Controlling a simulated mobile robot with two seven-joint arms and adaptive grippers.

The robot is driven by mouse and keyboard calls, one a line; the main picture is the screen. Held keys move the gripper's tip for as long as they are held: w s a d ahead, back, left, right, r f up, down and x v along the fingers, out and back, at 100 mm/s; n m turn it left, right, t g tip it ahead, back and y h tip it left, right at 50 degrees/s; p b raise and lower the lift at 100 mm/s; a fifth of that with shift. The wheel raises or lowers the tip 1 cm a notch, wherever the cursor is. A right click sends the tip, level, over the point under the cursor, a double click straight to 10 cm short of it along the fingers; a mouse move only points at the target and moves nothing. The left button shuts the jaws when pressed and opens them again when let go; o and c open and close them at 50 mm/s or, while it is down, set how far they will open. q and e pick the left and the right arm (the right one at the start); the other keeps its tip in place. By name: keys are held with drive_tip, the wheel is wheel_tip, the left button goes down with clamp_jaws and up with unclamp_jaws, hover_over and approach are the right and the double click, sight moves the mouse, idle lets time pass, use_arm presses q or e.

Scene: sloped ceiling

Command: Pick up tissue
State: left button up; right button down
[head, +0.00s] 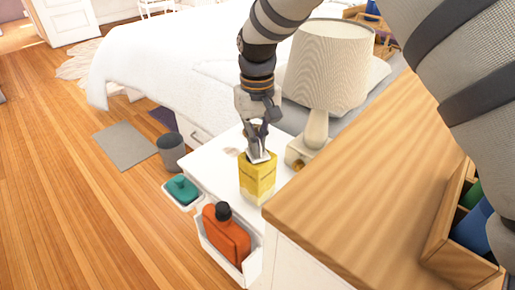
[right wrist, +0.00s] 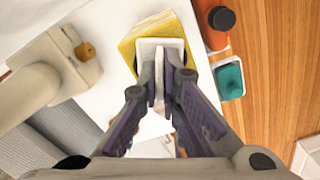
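The yellow tissue box (head: 257,179) stands upright on the white nightstand, with white tissue (head: 259,157) at its top. My right gripper (head: 258,150) points down right over the box. In the right wrist view, the yellow box (right wrist: 160,27) shows beyond the fingers. There the fingers of my right gripper (right wrist: 168,82) are drawn together with the white tissue (right wrist: 159,72) pinched between their tips. The tissue's lower end is partly hidden by the fingers. My left gripper is in neither view.
A lamp (head: 329,65) stands close right of the box. An orange bottle (head: 226,234) sits in a white bin on the nightstand's side, near a teal item (head: 182,189). A wooden-topped cabinet (head: 365,175) is at right. A grey bin (head: 171,151) stands on the floor.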

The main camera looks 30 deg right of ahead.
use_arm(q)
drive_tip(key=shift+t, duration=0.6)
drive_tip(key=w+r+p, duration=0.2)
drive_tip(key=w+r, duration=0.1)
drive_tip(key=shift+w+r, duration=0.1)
use_arm(e)
drive_tip(key=s+a+r, duration=0.8)
drive_tip(key=a+r, duration=0.3)
drive_tip(key=shift+s+a, duration=0.15)
drive_tip(key=shift+s, duration=0.05)
